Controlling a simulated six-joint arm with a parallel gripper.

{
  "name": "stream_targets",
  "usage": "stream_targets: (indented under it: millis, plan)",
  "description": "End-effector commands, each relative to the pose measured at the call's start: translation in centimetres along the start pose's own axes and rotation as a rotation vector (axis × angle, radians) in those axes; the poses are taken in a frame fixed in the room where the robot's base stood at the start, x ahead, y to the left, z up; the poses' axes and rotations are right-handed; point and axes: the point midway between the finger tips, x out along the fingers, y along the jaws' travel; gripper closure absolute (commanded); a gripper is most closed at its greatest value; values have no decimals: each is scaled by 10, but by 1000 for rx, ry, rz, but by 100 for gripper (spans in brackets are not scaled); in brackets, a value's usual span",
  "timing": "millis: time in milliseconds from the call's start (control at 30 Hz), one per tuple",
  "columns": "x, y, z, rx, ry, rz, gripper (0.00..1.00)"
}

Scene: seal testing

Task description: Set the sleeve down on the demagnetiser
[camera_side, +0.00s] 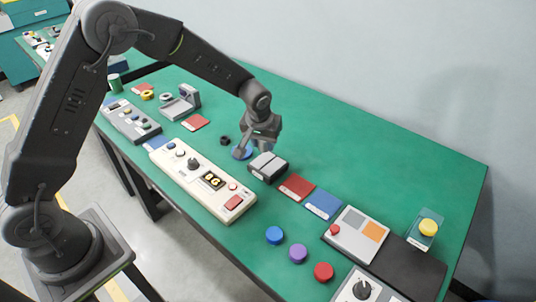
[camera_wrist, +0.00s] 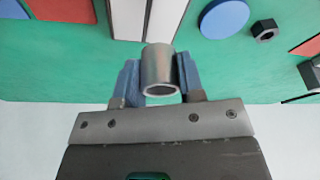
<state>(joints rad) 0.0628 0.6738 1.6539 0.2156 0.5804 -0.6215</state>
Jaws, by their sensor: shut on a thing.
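The sleeve (camera_wrist: 160,68) is a short, hollow grey metal cylinder. My gripper (camera_wrist: 159,82) is shut on it, with one blue finger pad on each side. In the side view my gripper (camera_side: 262,146) is above the green table, just behind a dark box with light grey top plates (camera_side: 268,166), which looks like the demagnetiser. The same light plates, split by a dark line, show in the wrist view (camera_wrist: 128,18) beyond the sleeve. The sleeve overlaps their near end in that view. I cannot tell how high it is above them. In the side view the sleeve is hard to make out.
A blue disc (camera_side: 240,153) and a black nut (camera_side: 224,140) lie left of my gripper. Red (camera_side: 297,187) and blue (camera_side: 323,203) cards lie right of the box. A long cream control panel (camera_side: 200,181) lies in front. The table behind is clear.

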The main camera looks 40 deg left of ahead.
Motion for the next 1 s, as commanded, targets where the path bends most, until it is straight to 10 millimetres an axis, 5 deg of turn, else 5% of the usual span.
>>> stream_targets:
  millis: [500, 867, 900, 1000]
  plan:
    - [45, 12, 12, -1, -1, -1, 90]
    - [48, 12, 13, -1, 1, 0, 90]
    - [49, 12, 13, -1, 1, 0, 62]
    - [48, 12, 13, -1, 1, 0, 53]
